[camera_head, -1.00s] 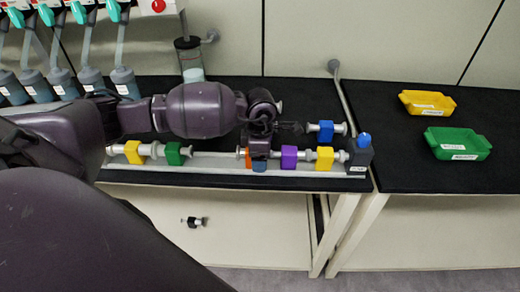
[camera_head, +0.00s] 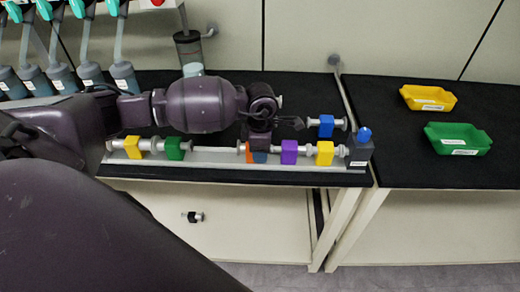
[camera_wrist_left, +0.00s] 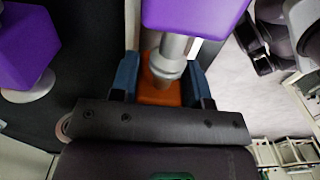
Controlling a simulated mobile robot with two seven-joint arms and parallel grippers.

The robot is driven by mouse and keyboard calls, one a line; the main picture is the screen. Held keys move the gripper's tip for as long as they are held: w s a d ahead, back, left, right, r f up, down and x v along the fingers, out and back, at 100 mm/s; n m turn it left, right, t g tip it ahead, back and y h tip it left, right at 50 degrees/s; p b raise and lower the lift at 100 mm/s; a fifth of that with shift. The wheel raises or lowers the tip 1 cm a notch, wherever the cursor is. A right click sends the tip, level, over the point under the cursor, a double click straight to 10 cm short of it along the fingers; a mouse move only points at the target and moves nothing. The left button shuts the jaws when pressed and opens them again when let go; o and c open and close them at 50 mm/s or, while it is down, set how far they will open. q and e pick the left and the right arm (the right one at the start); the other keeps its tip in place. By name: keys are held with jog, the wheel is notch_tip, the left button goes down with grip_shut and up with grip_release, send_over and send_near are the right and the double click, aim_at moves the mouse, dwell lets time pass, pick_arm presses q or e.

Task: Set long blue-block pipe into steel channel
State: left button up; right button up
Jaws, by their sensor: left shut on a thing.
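My left gripper (camera_head: 258,155) is over the steel channel (camera_head: 215,161), its blue fingers on both sides of the orange-block pipe. In the left wrist view my left gripper (camera_wrist_left: 163,85) is shut on this pipe, its orange block (camera_wrist_left: 158,92) low between the fingers. In the head view a sliver of the orange block (camera_head: 250,149) shows beside the gripper, in line with the purple block (camera_head: 289,152). A blue-block pipe (camera_head: 326,126) lies on the black bench behind the channel, apart from it. My forearm hides part of the bench.
Yellow (camera_head: 133,147) and green (camera_head: 174,149) blocks sit at the channel's left, another yellow block (camera_head: 324,153) at its right. A dark end box (camera_head: 360,150) with a blue knob closes the right end. Yellow (camera_head: 428,98) and green (camera_head: 457,139) trays stand on the right bench.

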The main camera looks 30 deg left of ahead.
pick_arm(q)
jog(key=o, duration=1.1)
jog(key=shift+o, duration=0.2)
notch_tip(320, 180, up, 11)
jog(key=shift+f, duration=0.1)
